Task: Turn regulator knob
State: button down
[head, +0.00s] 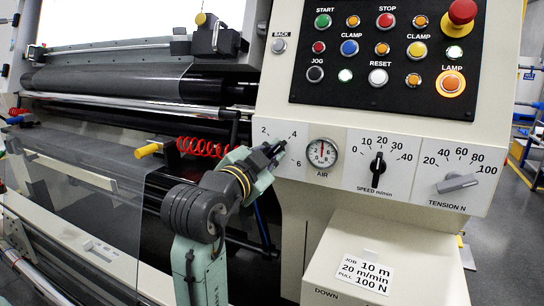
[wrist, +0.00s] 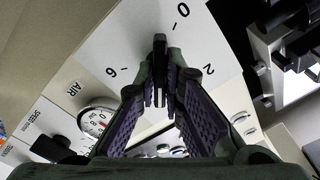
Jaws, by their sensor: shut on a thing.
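The regulator knob, a dark bar (wrist: 160,52), stands between my fingers in the wrist view, in front of a white dial plate (wrist: 95,60) marked 0, 2 and 6. My gripper (wrist: 165,88) is shut on the knob, with a purple-padded finger on each side. Which mark the knob points to I cannot tell. The round AIR gauge (head: 322,153) with a red mark is just right of my gripper; it also shows in the wrist view (wrist: 98,118).
Right of the gauge are the black SPEED knob (head: 378,170) and the grey TENSION knob (head: 458,182). A button panel (head: 350,105) is above. A card (head: 366,276) reads 10 m, 20 m/min, 100 N. A red coiled hose (head: 203,147) and yellow-ended handle (head: 148,150) are left of my gripper.

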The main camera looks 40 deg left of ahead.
jog(key=c, duration=1.7)
grip_release()
jog(key=v, duration=1.2)
jog(key=shift+r, duration=0.1)
